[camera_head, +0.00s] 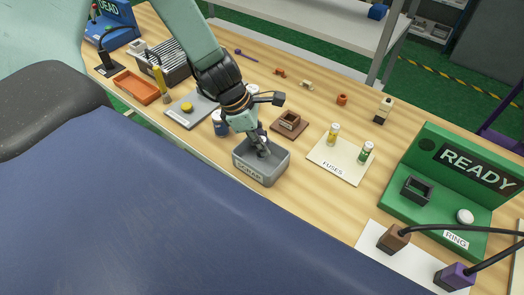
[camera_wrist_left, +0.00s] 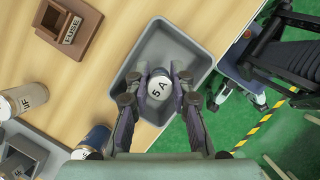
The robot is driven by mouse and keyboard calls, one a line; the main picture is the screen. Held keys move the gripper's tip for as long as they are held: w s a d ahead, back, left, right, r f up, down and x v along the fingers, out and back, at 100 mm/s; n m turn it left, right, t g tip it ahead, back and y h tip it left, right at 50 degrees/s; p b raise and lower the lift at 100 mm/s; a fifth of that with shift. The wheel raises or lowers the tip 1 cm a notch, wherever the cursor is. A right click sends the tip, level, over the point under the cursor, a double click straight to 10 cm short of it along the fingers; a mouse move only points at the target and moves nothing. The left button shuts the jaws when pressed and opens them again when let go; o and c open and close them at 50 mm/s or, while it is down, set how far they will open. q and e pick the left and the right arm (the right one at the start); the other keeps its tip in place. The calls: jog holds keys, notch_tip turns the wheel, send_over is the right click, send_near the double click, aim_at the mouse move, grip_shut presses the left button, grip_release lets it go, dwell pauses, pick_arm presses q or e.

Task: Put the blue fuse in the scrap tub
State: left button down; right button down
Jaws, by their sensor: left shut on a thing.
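The grey scrap tub (camera_head: 258,172) stands near the front edge of the table. It also shows in the left wrist view (camera_wrist_left: 146,57). My left gripper (camera_head: 263,151) points down into the tub's opening, shut on a fuse (camera_wrist_left: 160,88). A yellow fuse (camera_head: 333,134) and a green fuse (camera_head: 366,152) stand on the "FUSES" card (camera_head: 334,168). My right gripper is not in view.
A brown open block (camera_wrist_left: 65,29) is beside the tub, also visible in the head view (camera_head: 289,123). A blue can (camera_wrist_left: 94,139) stands close to the tub. A green "READY" stand (camera_head: 426,143) is at right, with cabled plugs (camera_head: 393,238) before it.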

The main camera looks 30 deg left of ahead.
pick_arm(q)
notch_tip(320, 180, down, 3)
jog(key=shift+r+b, duration=0.2)
jog(key=shift+b, duration=0.65)
jog(key=shift+w+a+f, duration=0.1)
jog(key=shift+a+f, duration=0.05)
jog(key=shift+f, duration=0.2)
jog(key=shift+r, duration=0.1)
jog(key=shift+r, duration=0.1)
jog(key=shift+f+b, duration=0.2)
jog(key=shift+b, duration=0.15)
jog(key=c, duration=1.2)
grip_release()
jog(key=shift+o, duration=0.2)
